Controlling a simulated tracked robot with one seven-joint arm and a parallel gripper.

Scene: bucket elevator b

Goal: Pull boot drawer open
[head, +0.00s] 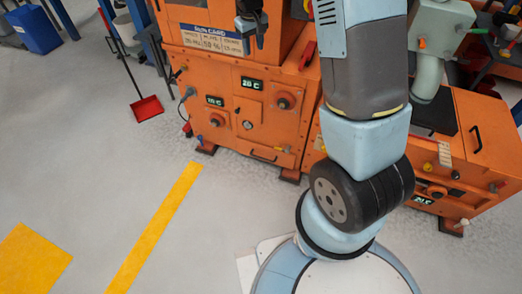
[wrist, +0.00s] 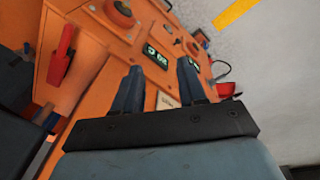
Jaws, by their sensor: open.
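A low drawer front with a dark bar handle (head: 265,155) is at the bottom of the orange machine (head: 228,70) in the head view; I take it to be the boot drawer. It looks shut, flush with the panel around it. My gripper (head: 252,35) hangs at the top of the head view, in front of the machine's upper part and well above that handle. In the wrist view its two dark fingers (wrist: 160,78) are apart with nothing between them, pointing at the orange panel with green displays. I cannot make out the drawer handle in the wrist view.
A red dustpan (head: 147,108) stands left of the machine. My arm hides part of the machine's right side. Grey floor with a yellow stripe (head: 155,228) is clear in front.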

